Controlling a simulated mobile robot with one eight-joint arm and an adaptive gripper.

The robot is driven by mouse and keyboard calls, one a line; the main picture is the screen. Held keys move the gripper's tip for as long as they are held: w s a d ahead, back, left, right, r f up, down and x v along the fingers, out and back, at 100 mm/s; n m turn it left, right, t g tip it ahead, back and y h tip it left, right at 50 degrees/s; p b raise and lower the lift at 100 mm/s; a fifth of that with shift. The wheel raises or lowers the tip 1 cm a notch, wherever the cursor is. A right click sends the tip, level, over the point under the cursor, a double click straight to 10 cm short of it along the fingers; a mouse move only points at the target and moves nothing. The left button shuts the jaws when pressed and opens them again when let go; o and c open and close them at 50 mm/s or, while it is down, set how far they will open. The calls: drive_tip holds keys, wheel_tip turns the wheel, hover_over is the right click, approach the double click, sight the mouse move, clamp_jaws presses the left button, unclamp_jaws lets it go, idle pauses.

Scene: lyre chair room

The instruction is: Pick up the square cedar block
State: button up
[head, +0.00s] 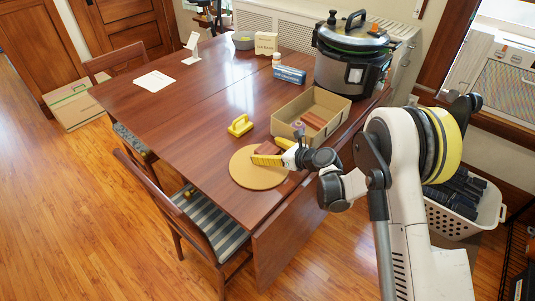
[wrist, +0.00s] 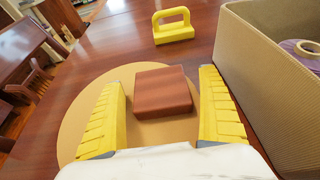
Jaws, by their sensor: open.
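The square cedar block (wrist: 163,92) is a reddish-brown flat block lying on a round tan mat (wrist: 80,118) in the wrist view. In the head view the block (head: 268,147) shows partly behind my gripper, on the mat (head: 250,180). My gripper (wrist: 163,100) is open, with one yellow finger on each side of the block. A gap shows between the block and each finger. In the head view my gripper (head: 268,157) is low over the mat, near the table's front edge.
A cardboard box (head: 325,103) with reddish-brown pieces inside stands close on the right; its wall (wrist: 255,70) is near my right finger. A yellow handled object (head: 240,125) sits behind the mat. A large pressure cooker (head: 350,60) stands farther back. The table's left middle is clear.

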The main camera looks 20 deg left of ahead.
drive_tip(key=c, duration=1.3)
